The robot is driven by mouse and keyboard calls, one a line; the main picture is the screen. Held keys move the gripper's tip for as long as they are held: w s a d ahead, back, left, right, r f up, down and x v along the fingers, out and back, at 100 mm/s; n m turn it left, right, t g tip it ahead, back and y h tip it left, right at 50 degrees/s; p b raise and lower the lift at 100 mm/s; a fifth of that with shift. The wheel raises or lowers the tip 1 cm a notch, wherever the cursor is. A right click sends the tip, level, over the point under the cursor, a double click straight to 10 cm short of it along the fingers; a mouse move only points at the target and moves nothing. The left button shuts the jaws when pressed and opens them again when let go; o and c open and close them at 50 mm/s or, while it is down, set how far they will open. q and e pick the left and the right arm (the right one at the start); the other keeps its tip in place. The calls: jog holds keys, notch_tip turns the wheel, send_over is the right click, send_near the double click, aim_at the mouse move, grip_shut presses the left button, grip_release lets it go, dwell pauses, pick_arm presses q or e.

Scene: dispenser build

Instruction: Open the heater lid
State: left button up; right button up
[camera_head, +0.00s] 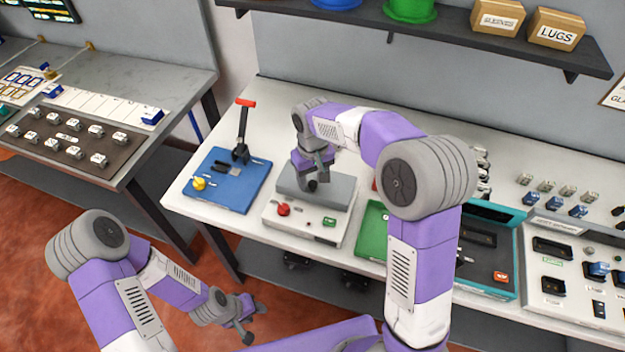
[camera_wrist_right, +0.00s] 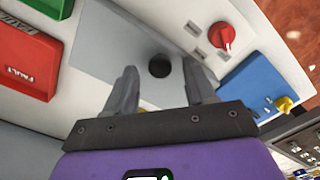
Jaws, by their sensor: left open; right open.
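The heater (camera_head: 302,228) is a white box on the bench with a red knob (camera_head: 283,209) on its front. Its flat grey lid (camera_head: 340,192) lies on top and looks shut. The lid also shows in the right wrist view (camera_wrist_right: 100,60), with a dark round knob (camera_wrist_right: 159,66) on it. My right gripper (camera_head: 312,184) is over the lid, fingers apart. In the right wrist view its open fingers (camera_wrist_right: 162,84) point to either side of the dark knob, with nothing held; contact cannot be told. My left gripper (camera_head: 250,322) is open and empty, low in front of the bench.
A blue board (camera_head: 228,192) with a red-handled lever press (camera_head: 243,125) stands left of the heater. A green tray (camera_head: 371,232) lies close on its right, partly behind my right arm. A shelf (camera_head: 440,35) with boxes hangs above the bench.

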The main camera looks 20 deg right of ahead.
jog(key=shift+f, duration=0.55)
jog(key=shift+c, duration=0.3)
grip_shut()
